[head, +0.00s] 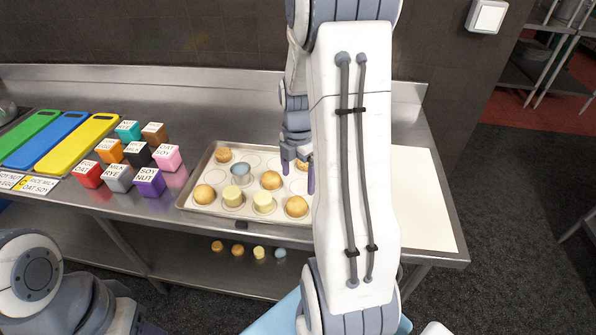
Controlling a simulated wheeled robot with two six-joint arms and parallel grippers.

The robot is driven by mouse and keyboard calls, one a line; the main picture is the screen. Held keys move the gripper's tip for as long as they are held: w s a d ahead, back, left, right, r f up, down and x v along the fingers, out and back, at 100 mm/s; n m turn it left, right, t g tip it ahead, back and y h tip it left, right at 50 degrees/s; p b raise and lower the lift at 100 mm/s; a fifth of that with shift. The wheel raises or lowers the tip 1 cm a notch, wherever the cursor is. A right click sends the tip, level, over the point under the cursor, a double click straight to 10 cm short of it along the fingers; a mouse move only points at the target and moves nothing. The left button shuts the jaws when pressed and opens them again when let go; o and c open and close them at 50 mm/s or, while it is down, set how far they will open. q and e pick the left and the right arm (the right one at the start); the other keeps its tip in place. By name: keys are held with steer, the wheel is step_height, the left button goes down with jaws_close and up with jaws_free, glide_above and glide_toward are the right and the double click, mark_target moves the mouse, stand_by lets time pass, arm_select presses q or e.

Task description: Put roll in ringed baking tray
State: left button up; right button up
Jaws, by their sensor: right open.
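The ringed baking tray (184,199) is a shallow metal tray in the middle of the steel counter, marked with pale rings. Several round golden rolls sit on it, one at the back left (223,155), one near the centre (271,180), one at the front left (204,194) and one at the front right (296,206). My right gripper (297,178) is open, pointing down over the right part of the tray; I cannot tell whether anything is between its fingers. My right arm hides the tray's right end. My left gripper is not in view.
Pale yellow pieces (263,201) and a blue cup-shaped piece (240,171) also sit on the tray. Labelled cubes (149,181) and coloured boards (78,143) stand to the left. A white board (427,200) lies right. Small pieces (259,252) show on the lower shelf.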

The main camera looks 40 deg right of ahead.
steer(key=s+a+r+m, duration=0.1)
steer(key=a+r+m, duration=0.15)
steer(key=a, duration=0.75)
steer(key=s+a+r+m, duration=0.15)
steer(key=a+r, duration=0.25)
steer(key=a, duration=0.6)
steer(key=s+a+r+m+y, duration=0.1)
steer(key=s+a+m, duration=0.6)
steer(key=s+a, duration=0.4)
steer(key=s, duration=0.3)
steer(key=shift+a, duration=0.25)
steer(key=shift+w+r, duration=0.1)
